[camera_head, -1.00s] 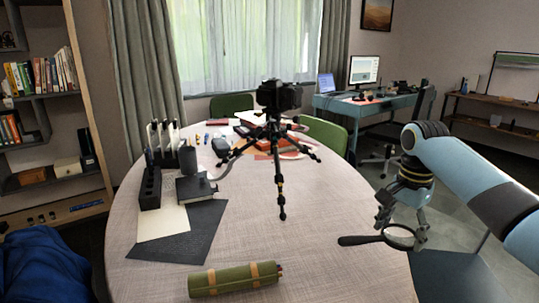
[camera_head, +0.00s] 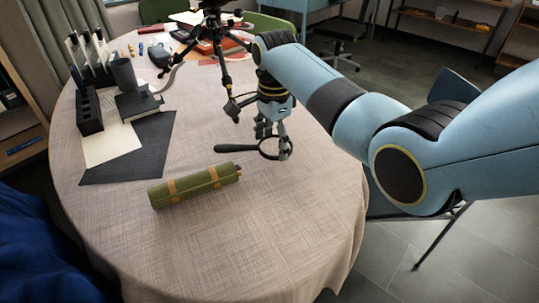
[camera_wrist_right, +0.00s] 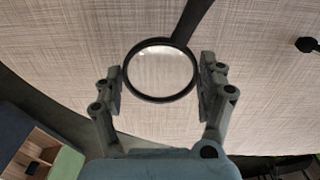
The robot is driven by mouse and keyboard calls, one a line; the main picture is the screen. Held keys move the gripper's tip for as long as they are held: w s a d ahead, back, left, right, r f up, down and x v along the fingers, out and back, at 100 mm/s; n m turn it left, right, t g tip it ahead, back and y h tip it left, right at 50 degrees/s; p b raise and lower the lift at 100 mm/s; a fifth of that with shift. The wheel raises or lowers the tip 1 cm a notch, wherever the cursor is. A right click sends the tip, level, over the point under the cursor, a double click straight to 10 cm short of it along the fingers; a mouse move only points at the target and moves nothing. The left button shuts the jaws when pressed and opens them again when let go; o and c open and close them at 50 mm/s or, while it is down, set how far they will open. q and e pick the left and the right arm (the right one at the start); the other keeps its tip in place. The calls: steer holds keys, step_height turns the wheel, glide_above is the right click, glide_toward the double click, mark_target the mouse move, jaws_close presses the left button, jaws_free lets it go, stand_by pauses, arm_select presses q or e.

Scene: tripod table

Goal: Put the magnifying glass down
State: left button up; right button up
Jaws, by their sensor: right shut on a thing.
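The magnifying glass (camera_head: 240,149) has a dark handle pointing left and a round, dark-rimmed lens. My right gripper (camera_head: 275,143) is shut on the lens rim, over the right part of the table. In the right wrist view the magnifying glass (camera_wrist_right: 160,98) lies flat between the two fingers of my right gripper (camera_wrist_right: 162,82), with its handle pointing away. The tablecloth shows through the lens. I cannot tell whether the glass touches the table (camera_head: 240,250) or hangs just above it. My left gripper is not in view.
A green roll with tan straps (camera_head: 193,186) lies left of the magnifying glass. The black tripod (camera_head: 222,60) stands behind it, one leg close to my right gripper. A dark mat (camera_head: 135,155), books and a black holder (camera_head: 88,110) are at left. The front of the table is clear.

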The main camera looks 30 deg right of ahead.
steer(key=shift+w+a+f, duration=0.15)
steer(key=shift+a+f, duration=0.05)
steer(key=shift+a, duration=0.1)
step_height(320, 180, down, 4)
steer(key=shift+b, duration=0.5)
steer(key=o, duration=1.2)
step_height(320, 180, up, 12)
steer(key=shift+r+p, duration=0.1)
steer(key=shift+p, duration=1.1)
